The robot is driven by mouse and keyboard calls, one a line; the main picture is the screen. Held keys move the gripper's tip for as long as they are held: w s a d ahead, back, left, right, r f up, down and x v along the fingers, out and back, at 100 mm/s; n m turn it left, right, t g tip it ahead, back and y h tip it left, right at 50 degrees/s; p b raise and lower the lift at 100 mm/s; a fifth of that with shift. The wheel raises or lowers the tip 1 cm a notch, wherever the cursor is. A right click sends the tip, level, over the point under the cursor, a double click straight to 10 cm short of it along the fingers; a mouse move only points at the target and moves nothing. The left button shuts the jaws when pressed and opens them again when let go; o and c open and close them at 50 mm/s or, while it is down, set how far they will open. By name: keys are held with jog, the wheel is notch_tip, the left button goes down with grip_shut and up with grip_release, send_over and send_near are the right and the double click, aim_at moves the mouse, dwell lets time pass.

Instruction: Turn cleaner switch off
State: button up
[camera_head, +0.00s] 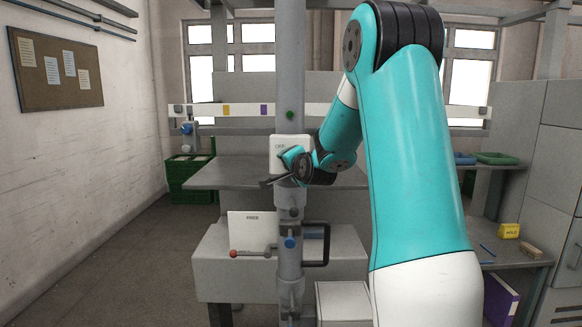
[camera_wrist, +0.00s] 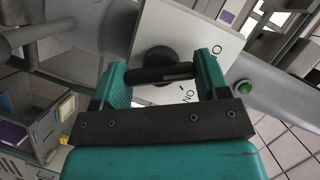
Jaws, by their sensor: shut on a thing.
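The cleaner switch is a black rotary knob with a bar handle (camera_wrist: 160,74) on a white plate (camera_wrist: 182,28) in the wrist view. The plate has dark lettering at its right side and lower edge, seen rotated. My gripper (camera_wrist: 165,72) has its two teal fingers on either end of the bar handle, shut on it. The handle lies nearly level across the wrist picture. In the head view the white plate (camera_head: 285,141) is on the grey column, and my gripper (camera_head: 292,160) covers its lower part and hides the knob.
The grey column (camera_head: 290,75) carries a green button (camera_wrist: 244,87). Below are a white sign plate (camera_head: 253,231), a red-knobbed lever (camera_head: 234,254), a blue knob (camera_head: 290,243) and a black handle (camera_head: 318,262). Green crates (camera_head: 190,180) stand at left; a bench with a yellow box (camera_head: 509,231) is at right.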

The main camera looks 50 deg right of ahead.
jog(key=shift+f, duration=0.1)
jog(key=o, duration=0.9)
jog(key=shift+o, duration=0.2)
jog(key=b+v, duration=0.4)
jog(key=v, duration=1.3)
jog(key=shift+s+a, duration=0.15)
jog(key=shift+s, duration=0.1)
